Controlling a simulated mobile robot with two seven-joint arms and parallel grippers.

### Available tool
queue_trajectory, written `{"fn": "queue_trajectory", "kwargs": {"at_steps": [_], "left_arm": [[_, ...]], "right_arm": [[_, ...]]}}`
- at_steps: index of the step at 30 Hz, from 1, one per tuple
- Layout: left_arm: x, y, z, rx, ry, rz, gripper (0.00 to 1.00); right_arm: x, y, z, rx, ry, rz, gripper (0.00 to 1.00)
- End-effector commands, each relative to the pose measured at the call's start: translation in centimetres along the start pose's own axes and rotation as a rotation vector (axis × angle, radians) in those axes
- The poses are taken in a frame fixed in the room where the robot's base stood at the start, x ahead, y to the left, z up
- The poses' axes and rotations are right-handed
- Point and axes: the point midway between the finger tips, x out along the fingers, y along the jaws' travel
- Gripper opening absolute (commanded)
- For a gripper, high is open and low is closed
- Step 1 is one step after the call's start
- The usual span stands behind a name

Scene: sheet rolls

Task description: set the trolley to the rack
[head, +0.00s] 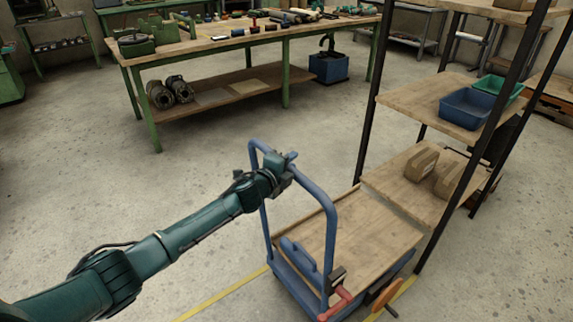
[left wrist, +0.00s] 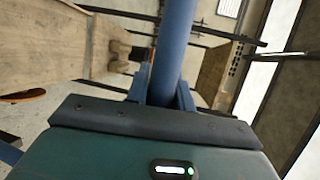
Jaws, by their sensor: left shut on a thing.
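The trolley has a wooden deck (head: 365,235) and a blue tubular push handle (head: 327,215). It stands on the floor at lower right in the head view. My left gripper (head: 284,170) is shut on the top bar of this handle. In the left wrist view the blue bar (left wrist: 176,45) runs up from between the jaws, and the deck (left wrist: 45,50) is at left. The rack has black posts and wooden shelves (head: 405,100). The deck's far edge lies close beside its low shelf (head: 392,181); I cannot tell whether they touch. My right gripper is out of view.
A red-handled part (head: 337,304) and an orange-brown wheel (head: 385,296) are at the trolley's near side. A green-legged workbench (head: 230,42) stands behind; floor at left is clear.

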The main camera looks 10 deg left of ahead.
Motion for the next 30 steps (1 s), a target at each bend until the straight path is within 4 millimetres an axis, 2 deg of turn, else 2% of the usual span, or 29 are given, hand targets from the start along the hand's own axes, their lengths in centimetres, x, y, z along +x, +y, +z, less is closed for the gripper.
{"fn": "queue_trajectory", "kwargs": {"at_steps": [5, 6, 14, 23, 26, 30], "left_arm": [[0.1, -0.6, -0.1, -0.001, 0.000, -0.008, 0.00], [0.1, -0.6, -0.1, -0.001, 0.000, -0.008, 0.24], [0.1, -0.4, 0.0, -0.001, 0.000, -0.006, 0.45], [-0.2, -0.2, 0.0, 0.000, -0.001, -0.003, 0.45], [-1.0, -0.2, 0.1, 0.000, -0.001, -0.002, 0.45], [-3.1, -0.2, 0.0, 0.001, 0.001, -0.002, 0.45]], "right_arm": [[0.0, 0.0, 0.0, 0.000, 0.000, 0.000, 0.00], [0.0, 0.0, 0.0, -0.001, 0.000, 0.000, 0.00], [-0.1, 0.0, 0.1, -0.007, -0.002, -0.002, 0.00], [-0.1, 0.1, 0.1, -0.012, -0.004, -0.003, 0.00], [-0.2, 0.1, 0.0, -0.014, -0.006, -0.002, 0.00], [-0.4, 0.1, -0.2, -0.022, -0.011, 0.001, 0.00]]}}
